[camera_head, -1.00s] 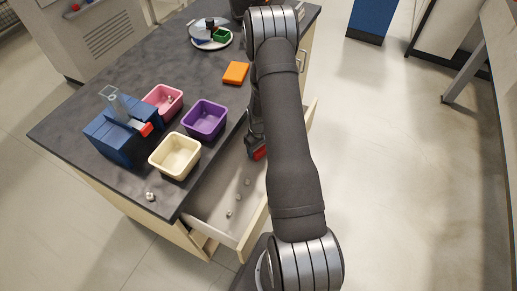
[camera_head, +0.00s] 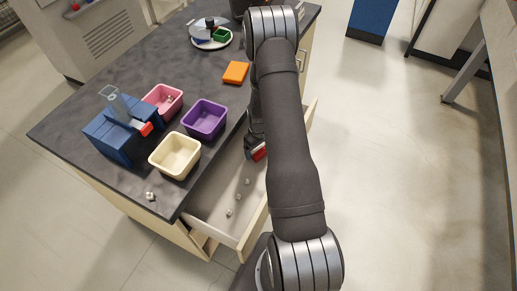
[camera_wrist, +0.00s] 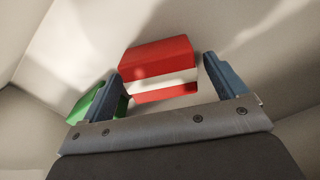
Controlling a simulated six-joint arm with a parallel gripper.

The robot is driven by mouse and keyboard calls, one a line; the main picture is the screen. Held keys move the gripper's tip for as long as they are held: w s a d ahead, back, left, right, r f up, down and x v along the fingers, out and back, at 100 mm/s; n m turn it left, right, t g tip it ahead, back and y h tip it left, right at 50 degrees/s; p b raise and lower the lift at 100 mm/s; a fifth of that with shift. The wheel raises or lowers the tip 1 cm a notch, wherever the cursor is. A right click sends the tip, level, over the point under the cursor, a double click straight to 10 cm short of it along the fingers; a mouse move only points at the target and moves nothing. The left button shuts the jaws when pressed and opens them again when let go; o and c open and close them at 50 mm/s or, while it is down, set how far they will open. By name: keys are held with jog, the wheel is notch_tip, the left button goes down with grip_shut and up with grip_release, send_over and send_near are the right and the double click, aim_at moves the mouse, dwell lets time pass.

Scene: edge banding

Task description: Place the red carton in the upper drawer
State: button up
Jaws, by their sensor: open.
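The red carton (camera_wrist: 158,57), red with a white band, lies inside the open upper drawer (camera_head: 212,207). In the wrist view it sits between and just beyond my gripper's two blue fingers (camera_wrist: 170,80), with a gap on the right side. My gripper is open. In the head view only a small red part of the carton (camera_head: 260,154) shows beside my arm, which hides most of the gripper and part of the drawer.
A green block (camera_wrist: 92,102) lies beside the left finger. Several small grey pieces (camera_head: 238,196) lie in the drawer. On the dark worktop (camera_head: 62,112) stand cream (camera_head: 174,156), purple (camera_head: 204,119) and pink bins (camera_head: 163,99), a blue device (camera_head: 108,137) and an orange block (camera_head: 236,72).

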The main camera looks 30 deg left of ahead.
notch_tip(320, 180, up, 12)
jog(key=shift+f, duration=0.25)
dwell(0.4)
notch_tip(320, 180, down, 12)
jog(key=shift+f, duration=0.15)
dwell(0.5)
jog(key=shift+r, duration=0.2)
jog(key=shift+r, duration=14.1)
jog(key=w+a+r+n, duration=0.1)
jog(key=w+a+n, duration=0.1)
jog(key=w+a, duration=0.2)
jog(key=w+a+r+n, duration=0.2)
jog(key=w+a, duration=0.2)
jog(key=a, duration=0.7)
jog(key=shift+w+a+n, duration=0.2)
jog(key=shift+a+n, duration=0.1)
jog(key=shift+n, duration=0.1)
jog(key=shift+r, duration=0.1)
